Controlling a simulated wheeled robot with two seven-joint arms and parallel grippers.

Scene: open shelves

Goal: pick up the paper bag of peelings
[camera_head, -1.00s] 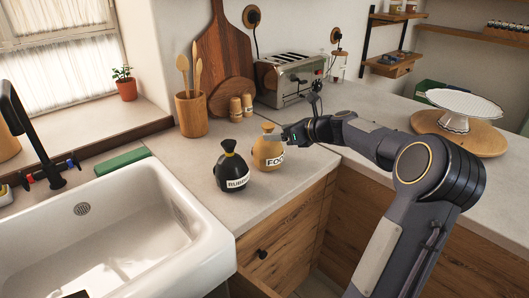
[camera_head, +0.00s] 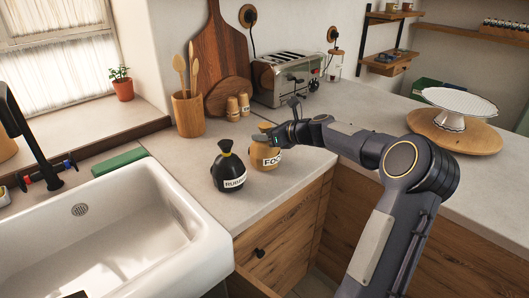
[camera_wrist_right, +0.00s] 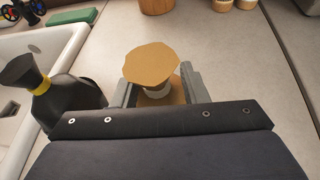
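The paper bag of peelings is the tan bag (camera_head: 262,160) with a "FOO…" label, upright on the counter. In the right wrist view its flared tan top (camera_wrist_right: 151,63) and pale tied neck show, and its body is mostly hidden. My right gripper (camera_head: 270,136) is at the bag's neck. In the right wrist view its two fingers (camera_wrist_right: 162,88) stand apart, one on each side of the neck, with room between finger and neck. The right gripper looks open. My left gripper is out of view.
A black bag (camera_head: 229,173) labelled like rubbish stands close to the left of the tan bag; it also shows in the right wrist view (camera_wrist_right: 66,105). The sink (camera_head: 185,245) is further left. A utensil pot (camera_head: 188,114) and toaster (camera_head: 285,80) stand behind.

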